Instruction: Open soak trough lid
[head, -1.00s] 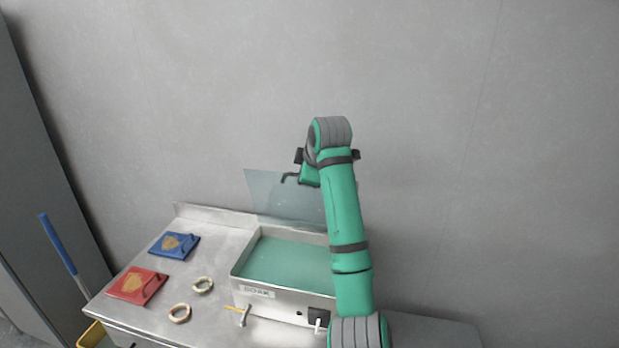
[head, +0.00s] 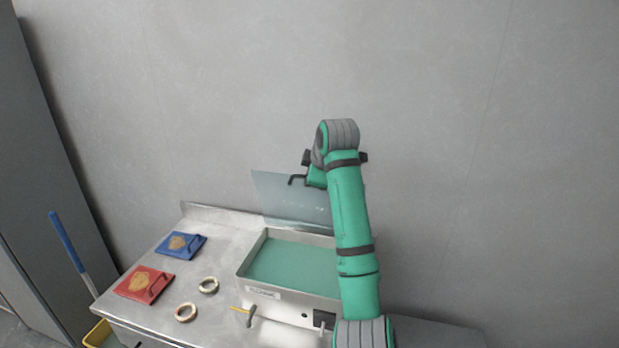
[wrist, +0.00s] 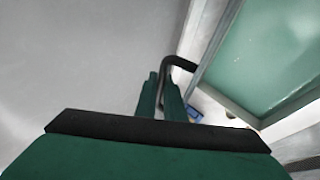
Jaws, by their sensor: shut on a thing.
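The soak trough (head: 254,280) is a steel box holding green liquid on the counter. Its clear lid (head: 285,200) stands raised, nearly upright, at the trough's back edge. A dark bent handle (head: 293,180) is on the lid near its top. My gripper (wrist: 162,100) is shut on the handle (wrist: 180,62), which shows between and beside the fingers in the wrist view.
A blue pad (head: 181,246) and a red pad (head: 145,284) lie on the counter's left, with two rings (head: 208,285) nearby. A small tap (head: 243,316) is on the trough's front. A blue-handled tool (head: 68,240) stands left of the counter (head: 215,228). A grey wall is behind.

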